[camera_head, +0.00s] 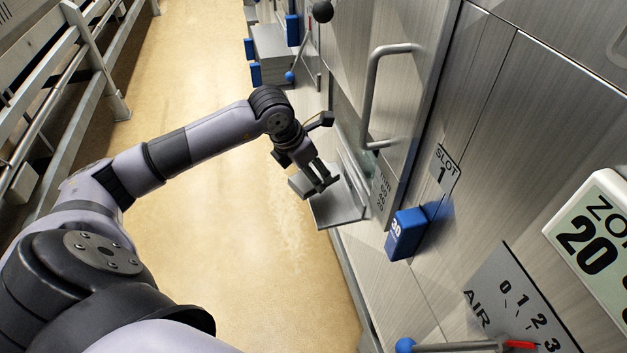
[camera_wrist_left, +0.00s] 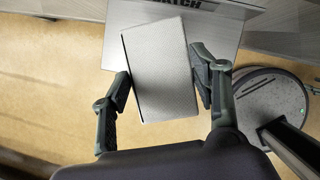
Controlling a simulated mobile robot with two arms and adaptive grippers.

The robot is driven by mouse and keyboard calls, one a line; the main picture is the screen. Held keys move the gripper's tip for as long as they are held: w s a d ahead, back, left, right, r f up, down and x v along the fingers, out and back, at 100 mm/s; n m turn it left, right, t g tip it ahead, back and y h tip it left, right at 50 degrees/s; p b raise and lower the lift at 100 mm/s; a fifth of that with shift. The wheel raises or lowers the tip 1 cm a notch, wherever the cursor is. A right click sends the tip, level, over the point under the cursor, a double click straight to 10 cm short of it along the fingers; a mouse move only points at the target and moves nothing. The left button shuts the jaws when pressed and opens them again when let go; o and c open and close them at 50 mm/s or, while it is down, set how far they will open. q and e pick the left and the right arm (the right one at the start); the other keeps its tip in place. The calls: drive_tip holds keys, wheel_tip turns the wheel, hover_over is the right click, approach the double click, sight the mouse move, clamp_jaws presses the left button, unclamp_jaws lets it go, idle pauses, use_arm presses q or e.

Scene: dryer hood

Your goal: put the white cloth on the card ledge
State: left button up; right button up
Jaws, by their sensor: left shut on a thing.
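My left gripper (camera_head: 322,182) is shut on a flat, pale grey, fine-textured rectangle, which I take to be the white cloth (camera_wrist_left: 160,72). In the left wrist view one finger presses each side edge of it, and it lies slightly tilted between them. In the head view the cloth (camera_head: 299,184) shows only in part beside the fingers. The card ledge (camera_head: 340,209) is a grey metal shelf standing out from the machine front below the gripper. The ledge, with partly hidden lettering, also shows behind the cloth in the left wrist view (camera_wrist_left: 225,32). I cannot tell whether cloth and ledge touch. My right gripper is out of view.
A door handle (camera_head: 372,95) stands out just right of the gripper. Another grey shelf (camera_head: 272,52) with blue parts is farther off. The tan floor (camera_head: 220,60) is open; a railing (camera_head: 85,60) runs along the left.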

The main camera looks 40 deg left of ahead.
use_arm(q)
drive_tip(key=shift+a+f, duration=0.1)
drive_tip(key=shift+f, duration=0.45)
wheel_tip(320, 180, down, 3)
drive_tip(key=shift+p, duration=0.6)
drive_tip(key=shift+w+d+f, duration=0.15)
drive_tip(key=shift+d+f, duration=0.05)
drive_tip(key=shift+f, duration=0.1)
drive_tip(key=o, duration=1)
drive_tip(key=b+v, duration=0.1)
drive_tip(key=v, duration=1.1)
drive_tip(key=shift+a, duration=0.1)
